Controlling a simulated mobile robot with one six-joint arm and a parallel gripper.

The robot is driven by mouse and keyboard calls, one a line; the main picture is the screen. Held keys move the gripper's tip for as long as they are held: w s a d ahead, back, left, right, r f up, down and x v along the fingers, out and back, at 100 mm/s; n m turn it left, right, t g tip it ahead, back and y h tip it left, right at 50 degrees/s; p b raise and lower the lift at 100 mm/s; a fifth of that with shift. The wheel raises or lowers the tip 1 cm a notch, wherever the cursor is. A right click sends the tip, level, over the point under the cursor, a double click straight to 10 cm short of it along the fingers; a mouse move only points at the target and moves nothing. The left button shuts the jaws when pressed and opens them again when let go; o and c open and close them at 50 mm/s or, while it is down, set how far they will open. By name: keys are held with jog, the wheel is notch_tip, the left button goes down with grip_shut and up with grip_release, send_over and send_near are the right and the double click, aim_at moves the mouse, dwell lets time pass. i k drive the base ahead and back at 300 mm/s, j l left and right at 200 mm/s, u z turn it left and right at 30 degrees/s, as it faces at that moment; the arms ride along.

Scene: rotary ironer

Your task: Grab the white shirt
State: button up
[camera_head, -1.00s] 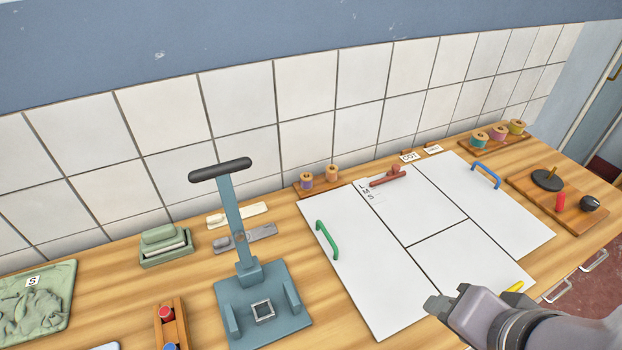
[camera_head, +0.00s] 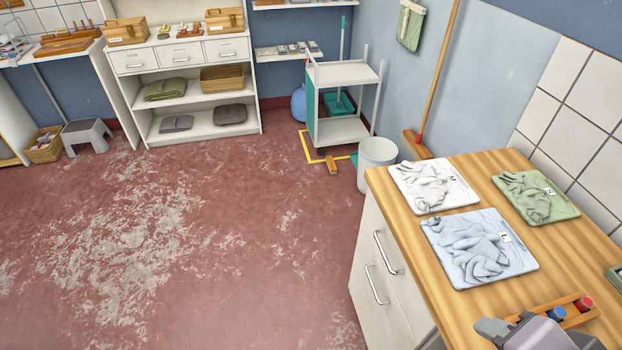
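The white shirt (camera_head: 433,185) lies folded and crumpled at the far left corner of the wooden counter, with a small label marked M on it. A light blue shirt (camera_head: 477,247) with a label lies in front of it, and a green shirt (camera_head: 534,196) lies to its right. My gripper (camera_head: 489,334) shows only partly at the bottom edge, well nearer than the white shirt and apart from it. Its fingertips are not clear enough to tell whether it is open or shut.
A wooden holder (camera_head: 570,312) with red and blue spools stands on the counter near my gripper. A white bucket (camera_head: 377,162) and a broom (camera_head: 436,90) stand beyond the counter. A white trolley (camera_head: 343,130) is farther back. The red floor (camera_head: 210,230) to the left is open.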

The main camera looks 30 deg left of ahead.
aim_at(433, 185)
jog(key=u, duration=0.5)
jog(key=i+j+z, duration=0.3)
jog(key=i+j, duration=0.15)
jog(key=j, duration=0.15)
jog(key=i+j+z, duration=0.1)
jog(key=i+j, duration=0.15)
jog(key=i+j+z, duration=0.15)
jog(key=j, duration=0.3)
jog(key=i+j+z, duration=0.15)
jog(key=j, duration=0.2)
jog(key=i+j+z, duration=0.15)
jog(key=j, duration=0.25)
jog(key=i, duration=0.05)
